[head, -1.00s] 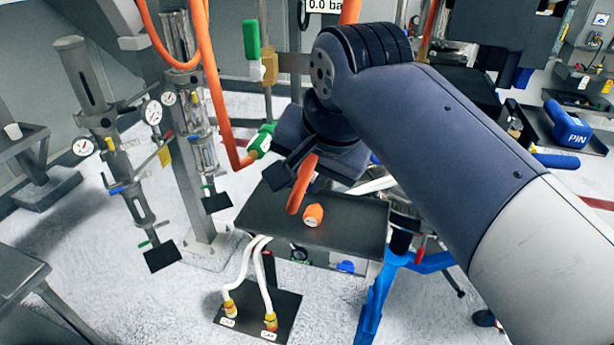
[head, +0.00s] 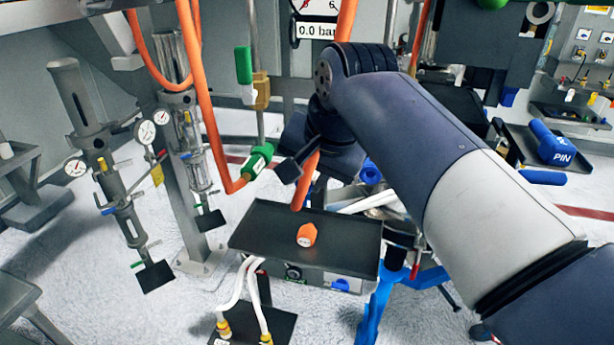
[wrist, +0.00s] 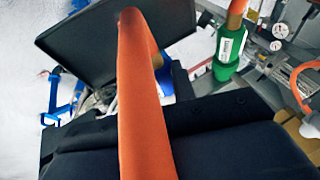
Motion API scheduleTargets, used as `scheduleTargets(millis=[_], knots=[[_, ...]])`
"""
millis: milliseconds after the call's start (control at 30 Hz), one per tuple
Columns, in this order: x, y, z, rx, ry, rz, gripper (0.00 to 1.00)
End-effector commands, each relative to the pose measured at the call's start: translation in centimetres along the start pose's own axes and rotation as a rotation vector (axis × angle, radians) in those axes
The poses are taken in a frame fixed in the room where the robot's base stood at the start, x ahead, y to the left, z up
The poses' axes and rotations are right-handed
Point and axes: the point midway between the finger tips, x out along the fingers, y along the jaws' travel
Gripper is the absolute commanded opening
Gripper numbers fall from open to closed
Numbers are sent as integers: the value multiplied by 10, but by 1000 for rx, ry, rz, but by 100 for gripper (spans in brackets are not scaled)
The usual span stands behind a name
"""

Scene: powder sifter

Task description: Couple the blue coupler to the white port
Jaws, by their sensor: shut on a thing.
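My gripper (head: 290,172) hangs at mid-height above the dark tray, right of the green coupler (head: 258,160). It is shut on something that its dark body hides. An orange hose (head: 306,183) passes my gripper and hangs down over the tray. In the wrist view the hose (wrist: 145,100) runs up the middle, in front of the dark gripper body. The green coupler with a white label also shows in the wrist view (wrist: 230,50), apart from the gripper. I cannot make out the blue coupler or the white port in either view.
The dark tray (head: 345,255) holds an orange cap-like piece (head: 306,236). Glass columns with gauges (head: 145,131) stand at left. A blue tripod stand (head: 372,312) is below the tray. White hoses (head: 236,292) run to a floor plate. A blue PIN block (head: 553,145) lies far right.

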Motion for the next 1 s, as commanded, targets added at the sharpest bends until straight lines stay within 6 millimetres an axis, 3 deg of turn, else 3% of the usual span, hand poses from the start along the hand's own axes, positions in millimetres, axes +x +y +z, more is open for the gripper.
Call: scheduleTargets(millis=[867,900,1000], knots=[[2,0,-7,1,2,0,0],[2,0,-6,0,2,-1,28],[2,0,-6,0,2,-1,36]])
